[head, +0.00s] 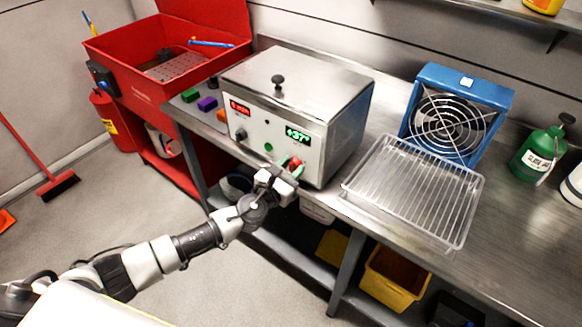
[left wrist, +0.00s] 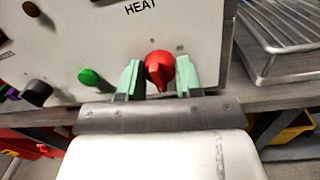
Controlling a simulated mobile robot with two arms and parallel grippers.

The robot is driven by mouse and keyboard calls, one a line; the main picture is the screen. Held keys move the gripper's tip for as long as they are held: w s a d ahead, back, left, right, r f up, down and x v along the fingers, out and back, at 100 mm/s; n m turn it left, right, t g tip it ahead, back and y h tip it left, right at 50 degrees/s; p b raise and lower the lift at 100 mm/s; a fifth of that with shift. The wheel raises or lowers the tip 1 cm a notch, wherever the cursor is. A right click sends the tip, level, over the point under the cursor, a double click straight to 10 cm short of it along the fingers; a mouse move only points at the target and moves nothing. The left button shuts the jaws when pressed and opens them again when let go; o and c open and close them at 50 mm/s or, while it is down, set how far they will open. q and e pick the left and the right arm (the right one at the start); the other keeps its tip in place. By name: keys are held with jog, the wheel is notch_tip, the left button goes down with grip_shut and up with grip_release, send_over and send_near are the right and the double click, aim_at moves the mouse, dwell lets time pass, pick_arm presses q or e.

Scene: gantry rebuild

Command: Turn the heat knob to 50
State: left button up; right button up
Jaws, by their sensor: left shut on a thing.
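The heat knob is red and sits on the front panel of a metal box unit (head: 265,100). In the left wrist view the red heat knob (left wrist: 159,70) lies between the green fingers of my left gripper (left wrist: 159,80), under the label HEAT. My left gripper also shows in the head view (head: 288,172), at the lower right of the panel, shut on the knob. A green display (head: 297,135) above the knob reads about +37. A red display (head: 240,108) is at the panel's left. My right gripper is not in view.
A green button (left wrist: 88,77) and a black knob (left wrist: 37,92) are left of the heat knob. A wire rack (head: 415,190) lies on the bench to the right, before a blue fan (head: 455,115). A red parts washer (head: 165,70) stands at the left.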

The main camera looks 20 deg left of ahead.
pick_arm(q)
jog(key=shift+f, duration=0.15)
dwell(0.3)
jog(key=o, duration=0.9)
jog(key=shift+s, duration=0.1)
jog(key=shift+b+v, duration=0.65)
jog(key=shift+v, duration=4.75)
